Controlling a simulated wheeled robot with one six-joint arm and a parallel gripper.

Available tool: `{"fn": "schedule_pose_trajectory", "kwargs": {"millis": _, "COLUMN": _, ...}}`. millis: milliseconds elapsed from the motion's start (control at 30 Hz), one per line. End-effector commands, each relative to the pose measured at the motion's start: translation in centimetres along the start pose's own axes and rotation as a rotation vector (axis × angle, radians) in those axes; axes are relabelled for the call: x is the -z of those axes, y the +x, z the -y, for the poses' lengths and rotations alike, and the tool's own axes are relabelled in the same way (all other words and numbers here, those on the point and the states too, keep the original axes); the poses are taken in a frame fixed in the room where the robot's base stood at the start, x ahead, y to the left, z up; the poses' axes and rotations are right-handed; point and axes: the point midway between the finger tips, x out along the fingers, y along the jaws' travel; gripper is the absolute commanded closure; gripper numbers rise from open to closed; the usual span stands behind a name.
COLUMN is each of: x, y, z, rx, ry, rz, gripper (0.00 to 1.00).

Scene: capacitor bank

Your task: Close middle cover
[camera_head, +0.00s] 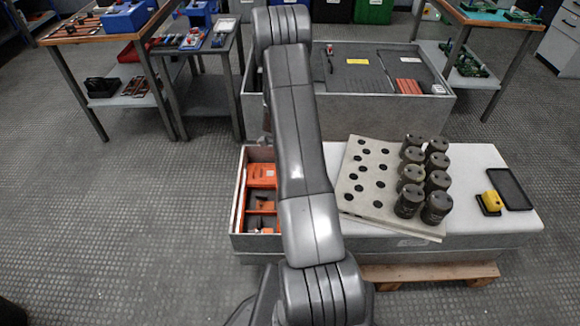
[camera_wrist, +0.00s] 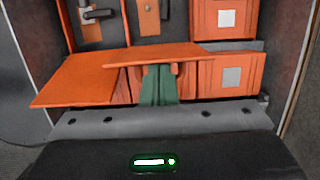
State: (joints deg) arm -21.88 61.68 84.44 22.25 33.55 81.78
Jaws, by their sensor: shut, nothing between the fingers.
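The orange middle cover (camera_wrist: 155,54) stands open in the wrist view, sticking out edge-on toward me from the compartment box. My gripper (camera_wrist: 158,76) shows as narrow green fingers, shut and empty. They lie just below the middle cover; I cannot tell whether they touch it. The orange left cover (camera_wrist: 75,80) also sticks out, open and lower. The lower right cover (camera_wrist: 230,76) and the upper right cover (camera_wrist: 225,18) look shut, each with a pale square. In the head view my arm hides the gripper and part of the orange-lined box (camera_head: 262,177).
A perforated plate (camera_head: 365,180) with several dark capacitors (camera_head: 412,175) stands right of the box. A yellow item (camera_head: 492,201) and a black tray (camera_head: 509,188) lie farther right. A grey bin (camera_head: 375,110) stands behind. The floor (camera_head: 130,220) at left is clear.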

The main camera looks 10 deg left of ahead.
Motion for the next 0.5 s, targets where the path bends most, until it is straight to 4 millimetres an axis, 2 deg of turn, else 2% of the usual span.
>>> {"fn": "schedule_pose_trajectory", "kwargs": {"millis": 33, "x": -0.8, "y": -0.4, "z": -0.1, "rx": -0.004, "ry": -0.008, "rz": -0.031, "gripper": 1.00}}
{"fn": "schedule_pose_trajectory", "kwargs": {"millis": 267, "x": -2.9, "y": 0.4, "z": -0.1, "rx": -0.004, "ry": -0.009, "rz": -0.182, "gripper": 1.00}}
{"fn": "schedule_pose_trajectory", "kwargs": {"millis": 500, "x": -5.3, "y": 1.6, "z": 0.0, "rx": -0.002, "ry": -0.003, "rz": -0.179, "gripper": 1.00}}
